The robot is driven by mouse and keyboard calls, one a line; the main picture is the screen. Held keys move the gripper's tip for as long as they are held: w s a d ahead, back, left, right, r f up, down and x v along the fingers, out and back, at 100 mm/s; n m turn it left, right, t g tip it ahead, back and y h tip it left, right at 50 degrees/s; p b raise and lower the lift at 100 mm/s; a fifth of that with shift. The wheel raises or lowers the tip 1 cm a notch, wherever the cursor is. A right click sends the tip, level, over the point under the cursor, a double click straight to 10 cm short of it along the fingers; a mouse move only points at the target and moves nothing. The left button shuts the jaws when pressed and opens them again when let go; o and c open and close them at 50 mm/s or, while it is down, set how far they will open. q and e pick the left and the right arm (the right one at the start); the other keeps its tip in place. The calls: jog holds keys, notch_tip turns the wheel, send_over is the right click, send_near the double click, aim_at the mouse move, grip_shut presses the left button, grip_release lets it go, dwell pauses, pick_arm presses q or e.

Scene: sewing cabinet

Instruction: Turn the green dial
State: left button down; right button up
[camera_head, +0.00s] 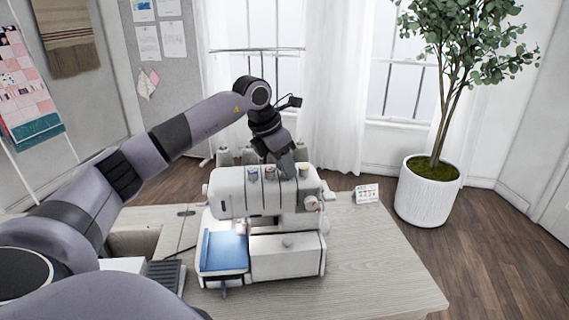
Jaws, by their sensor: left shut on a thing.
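A white sewing machine (235,203) stands on the table, with a row of small dials along its top. A blue dial (253,174) and a greyish dial beside it (268,174) show to the left of my gripper, and an orange-tan dial (304,170) shows to the right. My left gripper (287,170) reaches down from above onto the machine's top between them. It is shut on the dial there, the green dial, which its fingers hide from view. My right gripper is not in view.
The pale wooden table (375,265) is clear on the right. A potted plant (424,195) stands on the floor at right.

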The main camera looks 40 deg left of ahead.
pick_arm(q)
jog(key=shift+d+n+y, duration=0.1)
jog(key=shift+n+y, duration=0.4)
jog(key=shift+n, duration=0.8)
jog(key=c, duration=0.9)
grip_release()
jog(key=shift+r, duration=0.1)
jog(key=v, duration=0.7)
jog(key=shift+b, duration=0.45)
jog(key=shift+s, duration=0.1)
